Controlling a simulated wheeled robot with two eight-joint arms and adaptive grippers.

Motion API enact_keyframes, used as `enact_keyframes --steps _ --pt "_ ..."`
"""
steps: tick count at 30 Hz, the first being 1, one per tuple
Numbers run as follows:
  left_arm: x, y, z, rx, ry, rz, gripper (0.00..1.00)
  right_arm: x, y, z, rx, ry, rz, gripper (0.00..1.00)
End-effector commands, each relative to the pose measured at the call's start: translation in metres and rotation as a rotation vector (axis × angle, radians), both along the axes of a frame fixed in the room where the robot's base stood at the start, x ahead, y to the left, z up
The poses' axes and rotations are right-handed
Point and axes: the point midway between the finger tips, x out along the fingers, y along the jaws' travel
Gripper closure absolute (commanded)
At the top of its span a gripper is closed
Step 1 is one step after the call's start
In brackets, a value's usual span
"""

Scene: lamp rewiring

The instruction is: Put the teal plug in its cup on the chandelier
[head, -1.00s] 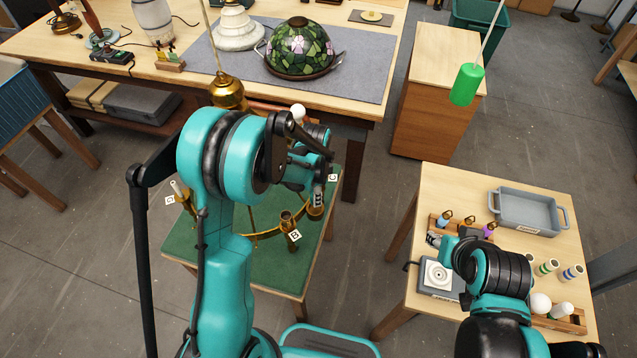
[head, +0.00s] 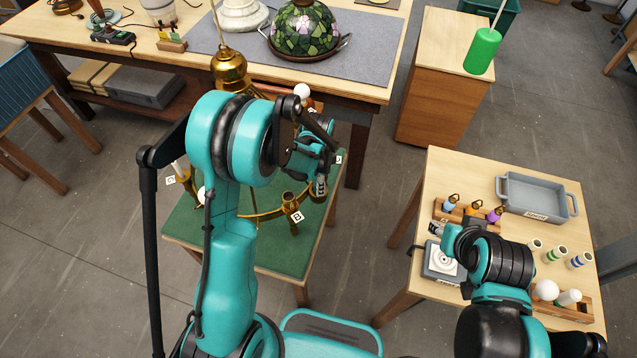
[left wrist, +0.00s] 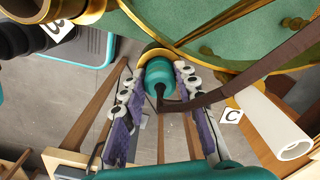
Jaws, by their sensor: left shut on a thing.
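My left gripper (left wrist: 158,84) is shut on the teal plug (left wrist: 158,75), with its purple-padded fingers on either side. The plug's far end meets the brass rim of a chandelier cup (left wrist: 153,53); I cannot tell how deep it sits. A dark cord (left wrist: 225,95) runs from the plug's near end to the right. In the head view the left gripper (head: 320,186) is over the right side of the brass chandelier (head: 262,214), between tags B (head: 297,217) and C, and my arm hides much of it. My right gripper (head: 435,230) is above the right table, its jaws unclear.
A white candle sleeve (left wrist: 275,120) stands close beside tag C (left wrist: 231,115). The chandelier rests on a green-topped table (head: 265,258). The right table (head: 440,180) holds a grey tray (head: 535,196), a rack of coloured plugs (head: 468,212) and white bulbs.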

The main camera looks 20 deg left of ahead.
Motion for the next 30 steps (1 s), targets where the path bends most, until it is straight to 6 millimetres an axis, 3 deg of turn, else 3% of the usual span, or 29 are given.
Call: enact_keyframes --steps 30 --pt "-0.0003 0.0004 -0.0019 0.000 0.000 0.000 0.98 0.0000 0.0000 -0.0072 0.000 0.000 0.000 0.60"
